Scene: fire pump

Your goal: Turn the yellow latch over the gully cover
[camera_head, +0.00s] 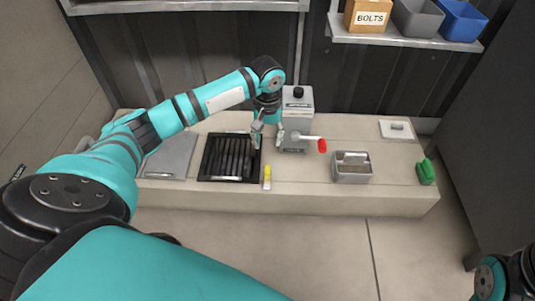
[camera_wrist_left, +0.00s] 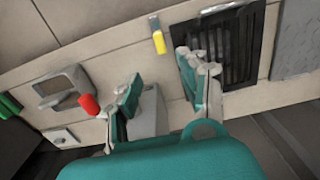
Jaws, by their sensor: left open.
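The yellow latch (camera_head: 267,177) lies on the bench just right of the front right corner of the black slatted gully cover (camera_head: 203,167), its long side running front to back. In the left wrist view the yellow latch (camera_wrist_left: 159,43) shows beside the dark cover (camera_wrist_left: 247,78). My left gripper (camera_head: 268,136) is open and empty, behind the latch and near the cover's right edge, with a gap to the latch. In the left wrist view its fingers (camera_wrist_left: 165,78) stand apart with the latch beyond them. My right gripper is not in view.
A grey pump box (camera_head: 297,101) with a red-ended lever (camera_head: 322,146) stands close right of my left gripper. A grey tray (camera_head: 352,179), a green object (camera_head: 426,172) and a pale plate (camera_head: 396,130) are farther right. A grey slab (camera_head: 171,157) lies left of the cover.

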